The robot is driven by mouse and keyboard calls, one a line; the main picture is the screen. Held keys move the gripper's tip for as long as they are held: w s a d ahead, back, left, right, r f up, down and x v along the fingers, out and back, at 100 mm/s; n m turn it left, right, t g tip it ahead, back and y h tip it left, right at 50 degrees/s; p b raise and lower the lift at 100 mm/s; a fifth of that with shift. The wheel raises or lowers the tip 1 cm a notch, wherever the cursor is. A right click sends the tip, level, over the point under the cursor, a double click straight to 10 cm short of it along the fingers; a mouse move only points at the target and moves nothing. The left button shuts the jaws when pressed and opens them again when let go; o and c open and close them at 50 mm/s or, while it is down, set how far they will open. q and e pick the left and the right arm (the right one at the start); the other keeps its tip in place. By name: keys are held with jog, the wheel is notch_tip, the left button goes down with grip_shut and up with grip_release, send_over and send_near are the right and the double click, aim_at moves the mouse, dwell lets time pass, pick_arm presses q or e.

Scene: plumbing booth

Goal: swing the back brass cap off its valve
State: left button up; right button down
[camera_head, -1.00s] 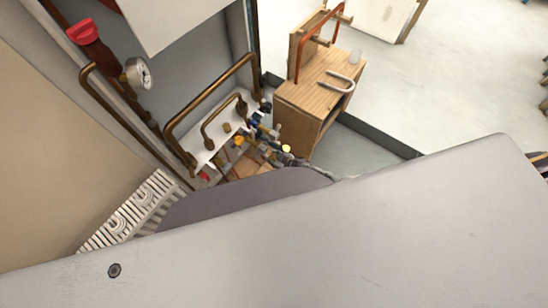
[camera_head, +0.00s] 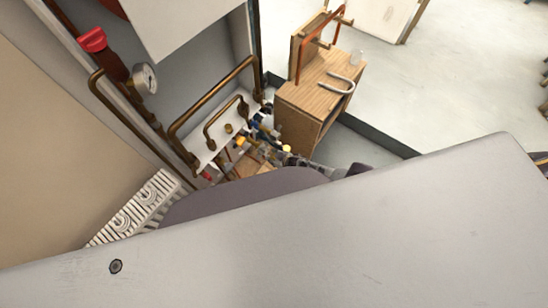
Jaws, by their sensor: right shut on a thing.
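The valves form a small, crowded cluster (camera_head: 262,136) beside the white panel with brass pipes. Small yellow or brass-coloured pieces show there, one at the cluster's right (camera_head: 287,149) and one at its left (camera_head: 240,142). I cannot tell for certain which is the back brass cap. My right gripper (camera_head: 276,157) is low among these fittings, small and partly hidden by my own grey body parts. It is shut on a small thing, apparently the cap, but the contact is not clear. My left gripper is not in view.
A pressure gauge (camera_head: 145,78) and red-handled valve (camera_head: 92,40) are at upper left. A white radiator (camera_head: 135,208) lies lower left.

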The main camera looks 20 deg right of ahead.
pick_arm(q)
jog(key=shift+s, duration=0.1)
pick_arm(e)
jog(key=shift+s+f, duration=0.1)
jog(key=shift+s, duration=0.05)
jog(key=c, duration=1.3)
grip_release()
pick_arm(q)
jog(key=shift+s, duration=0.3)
pick_arm(e)
jog(key=shift+o, duration=0.3)
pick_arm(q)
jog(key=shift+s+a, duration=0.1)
pick_arm(e)
jog(key=shift+d+r, duration=0.15)
jog(key=shift+r, duration=0.1)
jog(key=shift+d, duration=0.1)
